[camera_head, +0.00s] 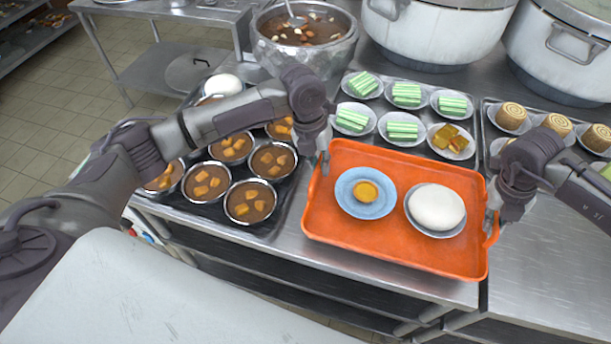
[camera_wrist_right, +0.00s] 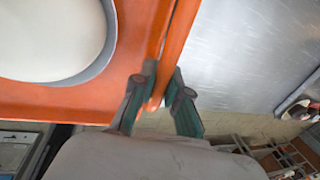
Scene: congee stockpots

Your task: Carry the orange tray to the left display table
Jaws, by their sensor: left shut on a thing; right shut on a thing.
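The orange tray (camera_head: 390,248) is at the front of the steel counter in the head view. It carries a blue saucer (camera_head: 352,205) with a small orange-yellow item and a plate with a white bun (camera_head: 436,207). My left gripper (camera_head: 324,162) is shut on the tray's left side. My right gripper (camera_head: 491,219) is shut on its right side; the right wrist view shows the fingers (camera_wrist_right: 158,92) around the orange rim. I cannot tell whether the tray touches the counter. No left display table can be made out for certain.
A dark tray of several brown soup bowls (camera_head: 250,201) lies close left of the orange tray. Plates of green-and-white slices (camera_head: 403,130) stand behind it, with large pots (camera_head: 437,30) further back. A steel side table (camera_head: 160,70) stands back left, beside open tiled floor (camera_head: 60,120).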

